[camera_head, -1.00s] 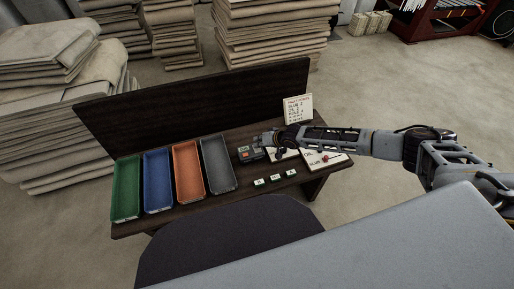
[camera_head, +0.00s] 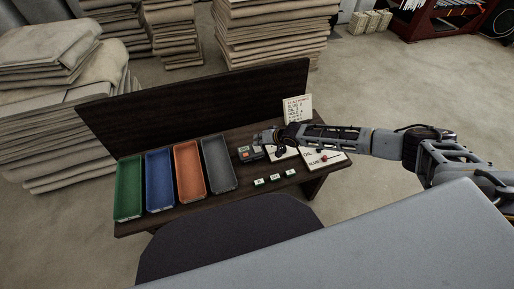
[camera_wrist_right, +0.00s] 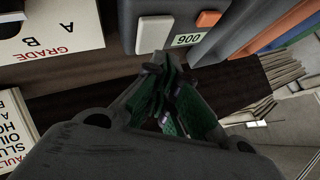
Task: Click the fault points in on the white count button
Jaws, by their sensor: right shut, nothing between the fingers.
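The counter (camera_head: 250,153) is a small grey box on the dark bench, just left of my right gripper (camera_head: 262,138). In the right wrist view the counter (camera_wrist_right: 180,12) shows a pale, greyish-white button (camera_wrist_right: 153,34), an orange button (camera_wrist_right: 208,19) and a small display (camera_wrist_right: 187,40), upside down, that seems to read 006. My right gripper (camera_wrist_right: 168,62) is shut and empty, its tips close to the white button. I cannot tell whether they touch it. The fault points card (camera_head: 298,108) stands at the bench's back right. My left gripper is not in view.
Green (camera_head: 128,190), blue (camera_head: 159,180), orange (camera_head: 189,171) and grey (camera_head: 218,164) trays lie left of the counter. Small labelled blocks (camera_head: 274,178) lie in front. A grade card (camera_wrist_right: 50,30) and another card (camera_head: 325,158) lie at the right. A dark backboard (camera_head: 200,102) rises behind.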

